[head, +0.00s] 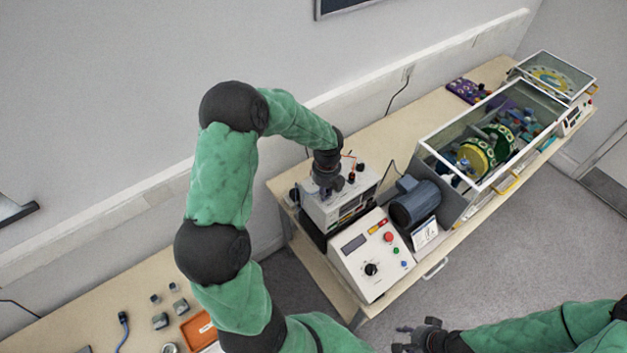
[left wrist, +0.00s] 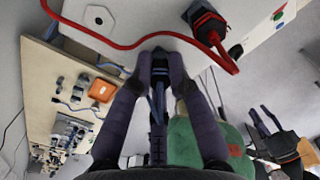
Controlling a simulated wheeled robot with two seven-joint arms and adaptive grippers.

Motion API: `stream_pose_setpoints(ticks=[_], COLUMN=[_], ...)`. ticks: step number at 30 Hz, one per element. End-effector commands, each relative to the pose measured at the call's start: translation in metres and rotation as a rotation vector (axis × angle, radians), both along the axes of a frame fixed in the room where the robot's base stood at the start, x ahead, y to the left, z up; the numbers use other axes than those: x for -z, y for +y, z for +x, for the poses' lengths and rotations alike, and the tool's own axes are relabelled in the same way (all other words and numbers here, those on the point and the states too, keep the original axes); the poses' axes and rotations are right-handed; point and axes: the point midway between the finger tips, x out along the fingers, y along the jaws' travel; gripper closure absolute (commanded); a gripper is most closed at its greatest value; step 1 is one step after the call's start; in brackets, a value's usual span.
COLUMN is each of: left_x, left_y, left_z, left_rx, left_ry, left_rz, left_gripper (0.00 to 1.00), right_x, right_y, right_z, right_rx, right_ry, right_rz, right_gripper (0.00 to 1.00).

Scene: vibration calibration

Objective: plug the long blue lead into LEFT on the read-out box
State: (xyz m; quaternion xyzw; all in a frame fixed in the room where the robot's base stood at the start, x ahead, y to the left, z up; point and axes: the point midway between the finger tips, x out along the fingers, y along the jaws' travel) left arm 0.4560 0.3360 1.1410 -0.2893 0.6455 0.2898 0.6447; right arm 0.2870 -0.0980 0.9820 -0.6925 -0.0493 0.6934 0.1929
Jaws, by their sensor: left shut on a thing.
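The read-out box (head: 343,205) appears to be the pale instrument on top of the stack at the near end of the right bench. In the left wrist view its pale face (left wrist: 135,18) shows a hexagonal fitting (left wrist: 98,16) and a dark plug with a red lead (left wrist: 205,22). No LEFT label is readable. My left gripper (head: 328,185), also in the left wrist view (left wrist: 160,58), is shut just at this face. A blue lead (left wrist: 157,100) runs back between its fingers; its plug end is hidden. My right gripper (head: 418,338) is low, away from the box, its fingers apart.
A sloped control box (head: 370,255) and a grey motor (head: 413,203) stand beside the stack. A glazed rotor case (head: 480,150) is further along. The left bench (head: 75,318) holds small blocks, an orange tray (head: 198,330) and a blue cable (head: 122,325).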

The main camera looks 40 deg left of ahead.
Motion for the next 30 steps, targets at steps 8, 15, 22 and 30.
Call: stream_pose_setpoints(ticks=[8,15,22,30], left_x=[0.0,0.0,0.0,-0.001], left_y=[0.0,0.0,0.0,0.0], left_z=[-0.001,-0.001,-0.001,-0.001], left_rx=[0.056,0.102,0.144,0.194], left_ry=[0.002,0.002,0.002,0.002], left_rz=[-0.001,-0.001,-0.001,-0.001], left_gripper=[1.0,1.0,1.0,1.0], right_x=[-0.006,-0.01,-0.014,-0.018], right_y=[0.0,0.0,0.0,0.0], right_z=[0.0,0.0,0.0,0.0], right_rx=[0.0,0.0,0.0,0.0], right_ry=[0.0,0.0,0.0,0.0], right_rz=[0.0,0.0,0.0,0.0], right_gripper=[0.6,0.6,0.6,0.6])
